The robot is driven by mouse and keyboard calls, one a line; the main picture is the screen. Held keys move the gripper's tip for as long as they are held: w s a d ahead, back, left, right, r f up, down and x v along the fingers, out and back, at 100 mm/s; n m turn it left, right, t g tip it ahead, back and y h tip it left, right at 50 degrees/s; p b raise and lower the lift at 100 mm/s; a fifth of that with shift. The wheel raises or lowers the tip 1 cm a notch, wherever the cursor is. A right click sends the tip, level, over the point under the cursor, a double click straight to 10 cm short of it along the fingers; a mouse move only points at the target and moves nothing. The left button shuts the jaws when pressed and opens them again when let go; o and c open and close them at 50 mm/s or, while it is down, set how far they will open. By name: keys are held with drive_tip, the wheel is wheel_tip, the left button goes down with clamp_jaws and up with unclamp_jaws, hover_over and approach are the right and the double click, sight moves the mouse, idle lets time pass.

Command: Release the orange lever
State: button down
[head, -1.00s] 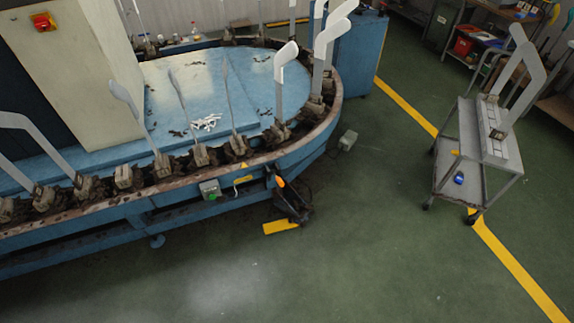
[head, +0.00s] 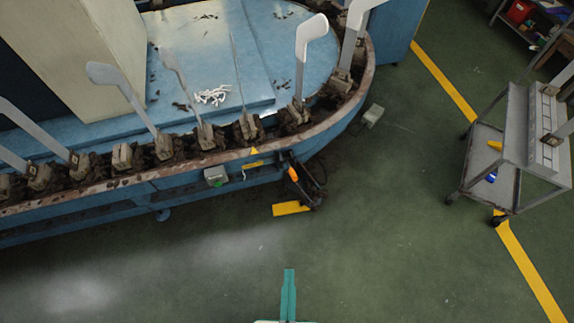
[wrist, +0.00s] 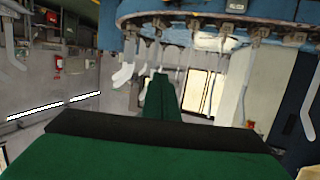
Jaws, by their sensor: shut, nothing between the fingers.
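The orange lever (head: 293,174) sits on a dark bracket at the outer side of the blue oval machine, in the middle of the head view. A yellow pedal or plate (head: 291,208) lies below it near the floor. My gripper (head: 289,271) shows as two green fingers at the bottom of the head view, pressed together and empty. It is apart from the lever, lower in the picture. In the wrist view the green fingers (wrist: 160,78) are also together. I cannot make out the lever in the wrist view.
The machine's rim (head: 352,108) carries several upright sock boards in clamps. A grey cart (head: 510,150) with boards stands at the right. The green floor between is clear.

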drive_tip(key=w+f+n+g, duration=0.2)
drive_tip(key=w+f+g, duration=0.1)
drive_tip(key=w+f, duration=1.3)
drive_tip(key=w+f+n+g+y, duration=0.1)
drive_tip(key=w, duration=1)
drive_tip(key=w+d+f+n+g+y, duration=0.1)
drive_tip(key=w+n, duration=0.1)
drive_tip(key=w, duration=0.9)
drive_tip(key=shift+w+f+n+g+y, duration=0.15)
drive_tip(key=shift+w+n+g+y, duration=0.15)
drive_tip(key=shift+w, duration=0.05)
hover_over(293, 175)
drive_tip(key=w+a, duration=0.1)
drive_tip(key=w, duration=0.1)
wheel_tip(293, 175, down, 6)
drive_tip(key=f, duration=0.1)
drive_tip(key=s, duration=0.1)
drive_tip(key=f, duration=0.1)
drive_tip(key=shift+s+d+f, duration=0.25)
drive_tip(key=shift+f, duration=0.1)
drive_tip(key=shift+s+d+f, duration=0.2)
drive_tip(key=shift+s+f, duration=0.05)
drive_tip(key=shift+f, duration=0.35)
